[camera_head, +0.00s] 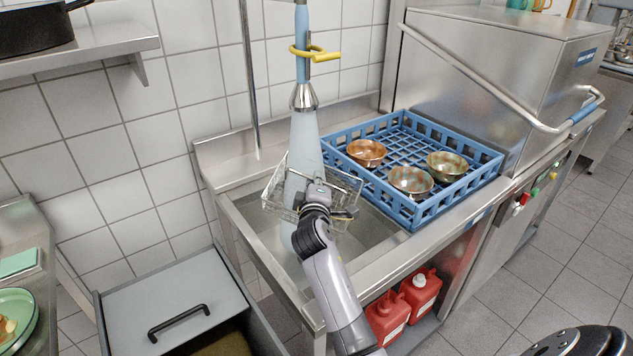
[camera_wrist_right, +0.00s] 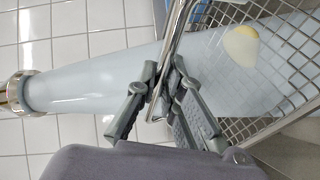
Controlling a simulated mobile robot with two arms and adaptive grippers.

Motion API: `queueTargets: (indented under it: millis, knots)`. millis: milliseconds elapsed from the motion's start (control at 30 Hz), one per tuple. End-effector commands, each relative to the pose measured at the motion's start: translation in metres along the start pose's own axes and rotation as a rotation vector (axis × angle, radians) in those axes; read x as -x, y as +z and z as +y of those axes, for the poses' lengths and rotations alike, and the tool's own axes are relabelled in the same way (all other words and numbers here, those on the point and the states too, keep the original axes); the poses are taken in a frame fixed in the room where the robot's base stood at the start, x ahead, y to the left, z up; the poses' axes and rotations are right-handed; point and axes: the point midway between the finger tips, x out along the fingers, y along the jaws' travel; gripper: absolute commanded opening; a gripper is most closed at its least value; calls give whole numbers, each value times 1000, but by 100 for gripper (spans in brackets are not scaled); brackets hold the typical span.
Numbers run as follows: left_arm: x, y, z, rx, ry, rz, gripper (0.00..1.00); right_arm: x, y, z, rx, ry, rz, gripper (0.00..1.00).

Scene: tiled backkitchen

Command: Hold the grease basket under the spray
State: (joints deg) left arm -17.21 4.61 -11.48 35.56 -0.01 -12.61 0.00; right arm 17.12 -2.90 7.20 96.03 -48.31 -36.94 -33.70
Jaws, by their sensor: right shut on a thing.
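The grease basket (camera_head: 345,184), a wire mesh basket, is held over the sink (camera_head: 255,215). My right gripper (camera_head: 318,192) is shut on its metal handle, which shows between the fingers (camera_wrist_right: 165,85) in the right wrist view. A pale blue spray cone (camera_head: 304,150) comes down from the spray nozzle (camera_head: 303,97) and overlaps the left part of the basket. In the right wrist view the spray (camera_wrist_right: 90,80) reaches the mesh (camera_wrist_right: 300,60). A yellowish-white lump (camera_wrist_right: 241,45) shows at the basket there.
A blue dish rack (camera_head: 432,212) with several metal bowls (camera_head: 367,153) stands right of the basket. Behind it is a steel dishwasher (camera_head: 490,80) with a long handle. A lidded bin (camera_head: 170,300) stands at lower left. Red canisters (camera_head: 420,290) sit under the counter.

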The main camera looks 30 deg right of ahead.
Motion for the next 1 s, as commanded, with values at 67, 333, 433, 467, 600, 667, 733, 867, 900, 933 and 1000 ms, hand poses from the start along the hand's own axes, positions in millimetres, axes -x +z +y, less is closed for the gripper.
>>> queueTargets:
  millis: [67, 333, 433, 467, 600, 667, 733, 867, 900, 933, 1000]
  knots:
    - [0, 0, 0, 0, 0, 0, 31, 0, -1, 2, -1, 4, 2, 0]
    - [2, 0, 0, 0, 0, 0, 31, -2, 2, 4, 0, 4, 2, 0]
    - [4, 0, 0, 0, 0, 0, 31, -4, 5, 5, 0, 4, 1, 0]
    - [5, -1, 0, 0, 0, 0, 31, -5, 6, 6, 1, 4, 1, 0]
    - [7, -1, 0, 0, 0, 0, 31, -9, 11, 8, 1, 5, 2, 0]
    - [8, -1, 0, 0, 0, 0, 31, -11, 13, 9, 0, 5, 2, 0]
    - [9, -1, 0, 0, 0, 0, 31, -13, 16, 10, 0, 5, 2, 0]
    - [11, -1, 0, 0, 0, 0, 31, -17, 20, 11, 0, 4, 1, 0]
    - [11, -1, 0, 0, 0, 0, 31, -17, 21, 11, 0, 4, 1, 0]
    - [11, -1, 0, 0, 0, 0, 31, -18, 22, 11, 0, 4, 2, 0]
    - [11, -1, 0, 0, 0, 0, 31, -18, 22, 11, -1, 4, 2, 0]
